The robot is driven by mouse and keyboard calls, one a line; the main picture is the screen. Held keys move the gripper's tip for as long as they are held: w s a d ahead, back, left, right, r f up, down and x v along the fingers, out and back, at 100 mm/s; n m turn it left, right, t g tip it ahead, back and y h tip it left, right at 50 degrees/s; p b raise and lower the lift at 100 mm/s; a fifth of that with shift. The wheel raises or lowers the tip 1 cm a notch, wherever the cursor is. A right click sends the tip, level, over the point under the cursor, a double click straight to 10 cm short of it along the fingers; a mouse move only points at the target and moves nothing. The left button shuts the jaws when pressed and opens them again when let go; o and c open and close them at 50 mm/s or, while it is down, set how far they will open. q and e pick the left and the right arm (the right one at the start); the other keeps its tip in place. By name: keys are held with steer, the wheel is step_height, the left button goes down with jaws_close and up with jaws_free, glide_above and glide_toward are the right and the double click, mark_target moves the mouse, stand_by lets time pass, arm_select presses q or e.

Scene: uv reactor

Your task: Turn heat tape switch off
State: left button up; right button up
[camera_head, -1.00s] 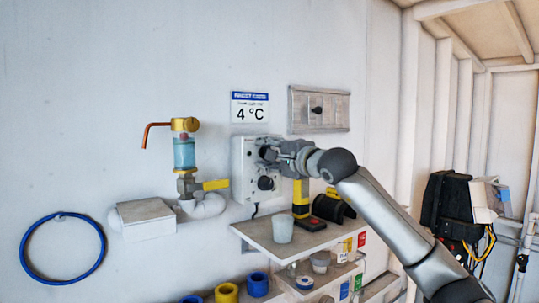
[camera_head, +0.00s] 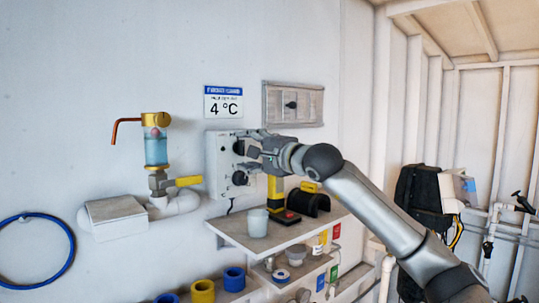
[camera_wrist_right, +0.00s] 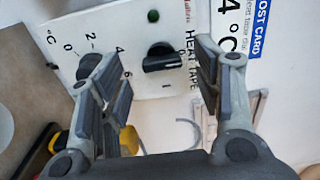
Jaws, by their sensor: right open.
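The white control box (camera_head: 214,165) is on the wall, with an upper black knob (camera_head: 239,147) and a lower black knob (camera_head: 240,178). In the right wrist view, the black heat tape switch (camera_wrist_right: 160,57) sits beside the "HEAT TAPE" lettering, with marks 0 and I near it. A dial (camera_wrist_right: 92,66) with °C numbers is partly behind the left finger. A green lamp (camera_wrist_right: 153,16) is above the switch. My right gripper (camera_head: 246,150) is open in front of the box; in its wrist view its fingers (camera_wrist_right: 160,75) stand either side of the switch. Contact cannot be told.
A shelf (camera_head: 230,230) below holds a white cup (camera_head: 258,223) and a yellow-black tool (camera_head: 276,195). A pipe with a yellow-handled valve (camera_head: 188,181) is left of the box. A "4 °C" sign (camera_head: 223,102) and a grey panel (camera_head: 292,103) are above.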

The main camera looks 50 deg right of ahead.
steer(key=s+a, duration=0.1)
steer(key=s, duration=0.8)
steer(key=shift+f, duration=0.1)
stand_by(0.8)
